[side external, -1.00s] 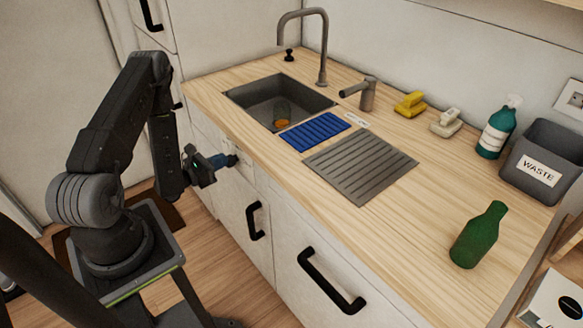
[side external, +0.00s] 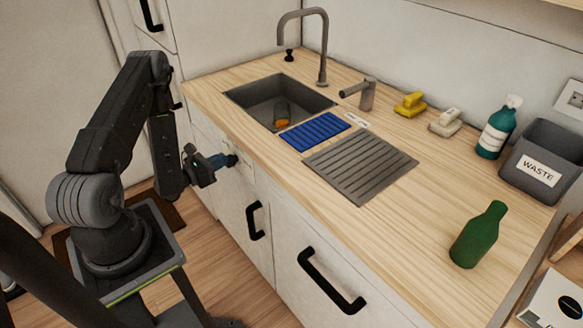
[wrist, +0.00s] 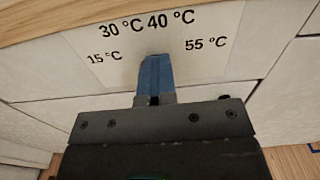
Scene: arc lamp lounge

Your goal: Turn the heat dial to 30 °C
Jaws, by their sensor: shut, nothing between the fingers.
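A white panel (wrist: 95,70) on the cabinet front carries the labels 15 °C, 30 °C, 40 °C and 55 °C in an arc, in the wrist view. My gripper (wrist: 156,62) is shut, its blue fingers pointing into the middle of the panel, below the 30 and 40 °C labels. The heat dial cannot be made out there; the fingers cover the panel's centre. Contact and the dial's setting cannot be told.
The wooden counter (side external: 430,155) overhangs the panel. A sink (side external: 255,98) holds a small orange and brown item (side external: 282,117). Black drawer handles (side external: 328,284) stick out to the right.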

